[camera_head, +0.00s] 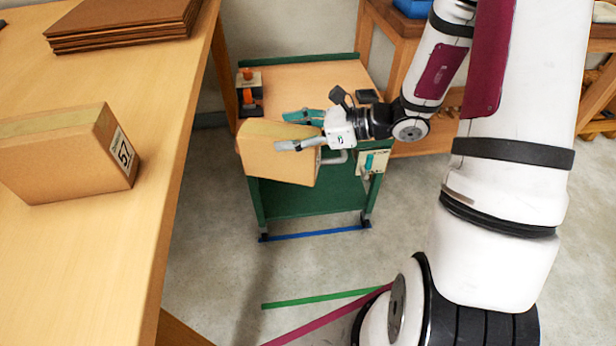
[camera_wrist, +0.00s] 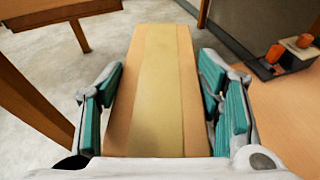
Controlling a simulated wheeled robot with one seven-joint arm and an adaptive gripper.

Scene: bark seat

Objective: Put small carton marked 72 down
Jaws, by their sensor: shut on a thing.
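A small cardboard carton (camera_head: 275,160) with a paler tape strip along its top is held in my gripper (camera_head: 298,133). In the head view it is in front of the near edge of a green cart's wooden top (camera_head: 310,88), slightly tilted. No number shows on its visible faces. In the wrist view the carton (camera_wrist: 158,90) lies between my two teal-padded fingers, which press on its sides. I cannot tell whether its underside touches anything. Another carton (camera_head: 68,160), marked 57, sits on the wooden table at the left.
The wooden table (camera_head: 90,260) fills the left side, with stacked brown boards (camera_head: 122,25) at its back. A dispenser with orange parts (camera_head: 249,92) stands at the cart top's left. A wooden bench (camera_head: 408,28) stands behind. Coloured tape strips (camera_head: 320,298) lie on the open floor.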

